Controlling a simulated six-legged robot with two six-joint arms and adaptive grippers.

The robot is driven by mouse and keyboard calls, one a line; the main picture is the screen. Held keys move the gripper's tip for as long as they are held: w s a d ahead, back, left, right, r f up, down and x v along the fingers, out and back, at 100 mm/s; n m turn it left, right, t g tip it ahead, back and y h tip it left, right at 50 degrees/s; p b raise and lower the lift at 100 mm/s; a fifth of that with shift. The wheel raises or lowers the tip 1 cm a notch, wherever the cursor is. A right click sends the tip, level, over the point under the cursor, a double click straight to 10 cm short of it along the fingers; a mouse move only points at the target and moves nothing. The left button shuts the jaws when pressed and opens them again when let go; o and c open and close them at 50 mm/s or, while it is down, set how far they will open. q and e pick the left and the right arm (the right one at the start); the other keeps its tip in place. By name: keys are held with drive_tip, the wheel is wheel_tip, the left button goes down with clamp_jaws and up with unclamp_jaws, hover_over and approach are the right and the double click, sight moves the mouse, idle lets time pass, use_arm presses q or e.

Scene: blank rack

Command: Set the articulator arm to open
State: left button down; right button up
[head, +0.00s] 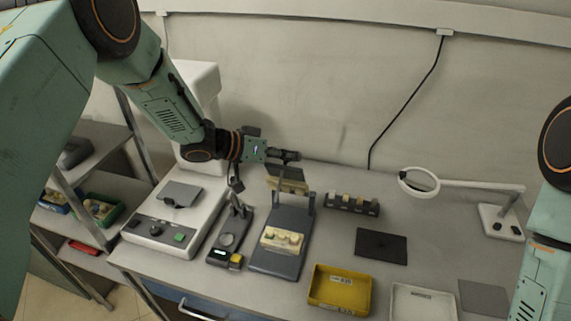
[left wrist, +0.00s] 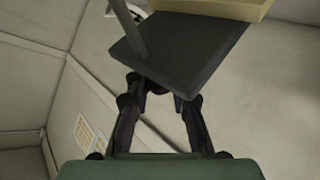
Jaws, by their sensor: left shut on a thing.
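The articulator (head: 277,256) stands on the bench as a dark grey base with a cream tooth cast (head: 282,240) on it. Its articulator arm (head: 293,174) is raised and tilted up at the back, with a tan cast (head: 287,186) under it. My left gripper (head: 288,156) is at the top edge of the arm and shut on it. In the left wrist view the arm's dark plate (left wrist: 180,55) lies between the fingertips of my left gripper (left wrist: 160,92). The exact contact is partly hidden. My right gripper is out of view.
A white machine (head: 160,236) and a small dark device (head: 226,245) stand left of the articulator. A block rack (head: 351,205), dark mat (head: 381,246), yellow tray (head: 339,302), white tray (head: 423,291) and magnifier lamp (head: 418,181) are to the right.

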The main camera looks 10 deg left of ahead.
use_arm(q)
drive_tip(key=w+r+g, duration=0.1)
drive_tip(key=w, duration=0.9)
drive_tip(key=shift+w+n+y, duration=0.3)
drive_tip(key=shift+w+n, duration=0.1)
drive_tip(key=shift+f, duration=0.2)
drive_tip(key=c, duration=1.7)
unclamp_jaws()
drive_tip(key=o, duration=0.5)
drive_tip(key=shift+a, duration=0.25)
drive_tip(key=shift+d+r, duration=0.1)
drive_tip(key=shift+r, duration=0.1)
